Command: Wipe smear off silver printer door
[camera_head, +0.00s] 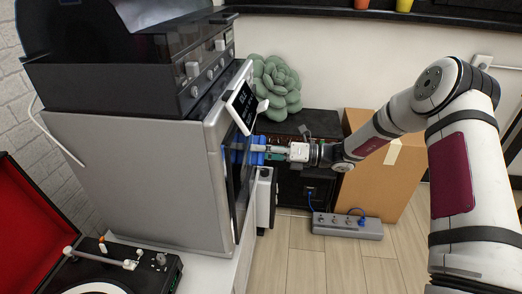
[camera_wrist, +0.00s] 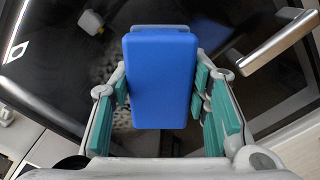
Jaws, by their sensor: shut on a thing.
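The silver printer (camera_head: 150,170) stands at left in the head view, with its dark door (camera_head: 240,185) seen edge-on. My gripper (camera_head: 264,150) is in front of the door, shut on a blue sponge-like block (camera_wrist: 161,75). In the wrist view the block sits between the green finger pads, facing the dark door glass (camera_wrist: 225,18). I cannot tell whether it touches the glass. A pale speckled patch (camera_wrist: 103,68) shows left of the block and may be the smear; the block hides part of that area. A silver handle (camera_wrist: 280,42) crosses the upper right.
A dark machine (camera_head: 130,70) sits on the printer, and a small screen (camera_head: 243,107) juts above the door. A turntable (camera_head: 115,275) is at front left. A cardboard box (camera_head: 380,180), a power strip (camera_head: 347,226) and a green knotted cushion (camera_head: 277,82) are beyond. Floor at front is clear.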

